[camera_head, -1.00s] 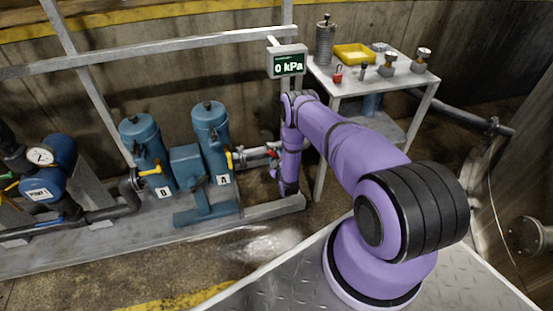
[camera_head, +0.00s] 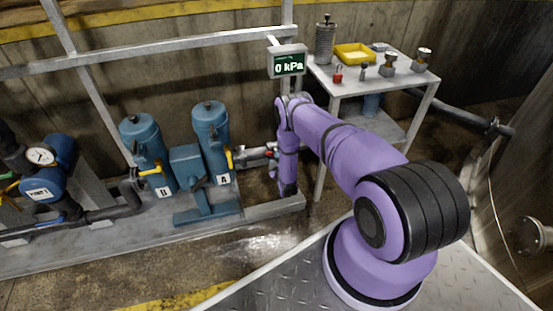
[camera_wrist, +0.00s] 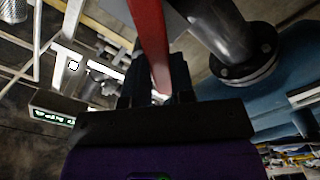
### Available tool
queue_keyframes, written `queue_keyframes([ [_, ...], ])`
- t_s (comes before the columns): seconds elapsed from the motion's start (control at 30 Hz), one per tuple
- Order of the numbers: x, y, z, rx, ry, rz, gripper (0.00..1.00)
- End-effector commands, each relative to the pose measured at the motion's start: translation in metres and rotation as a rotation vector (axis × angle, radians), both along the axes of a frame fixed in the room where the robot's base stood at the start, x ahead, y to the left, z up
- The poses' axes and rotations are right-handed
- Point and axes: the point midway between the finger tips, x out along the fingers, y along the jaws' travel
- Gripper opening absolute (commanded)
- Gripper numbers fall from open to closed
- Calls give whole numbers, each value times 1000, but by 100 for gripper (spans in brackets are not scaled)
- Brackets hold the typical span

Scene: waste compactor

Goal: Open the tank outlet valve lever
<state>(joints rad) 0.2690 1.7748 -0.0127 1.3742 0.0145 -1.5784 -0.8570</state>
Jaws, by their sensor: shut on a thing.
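A long red lever (camera_wrist: 150,35) runs down the middle of the wrist view, between the dark fingers of my gripper (camera_wrist: 157,82). The fingers are shut on it. Beside it, a grey pipe with a bolted flange (camera_wrist: 245,55) fills the upper right. In the head view, a small bit of red shows by my gripper (camera_head: 272,158), at the right end of the short pipe (camera_head: 252,154) leaving the blue filter housings. My arm hides most of the valve there, so I cannot tell the lever's full angle.
Two blue filter housings (camera_head: 212,140) stand left of my gripper, with yellow-handled valves. A display (camera_head: 288,63) above reads 0 kPa. A metal table (camera_head: 350,85) with a yellow tray and small fittings stands behind my arm. A steel frame rail (camera_head: 150,50) crosses the back.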

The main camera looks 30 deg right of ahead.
Motion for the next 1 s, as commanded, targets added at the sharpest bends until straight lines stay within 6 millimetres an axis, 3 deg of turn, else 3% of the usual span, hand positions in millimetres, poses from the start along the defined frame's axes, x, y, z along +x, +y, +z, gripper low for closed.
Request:
queue_keyframes([
  [0.6, 5, 18, -35, -479, 137, 4, 0],
  [1.0, 5, 18, -50, -661, 191, 3, 0],
])
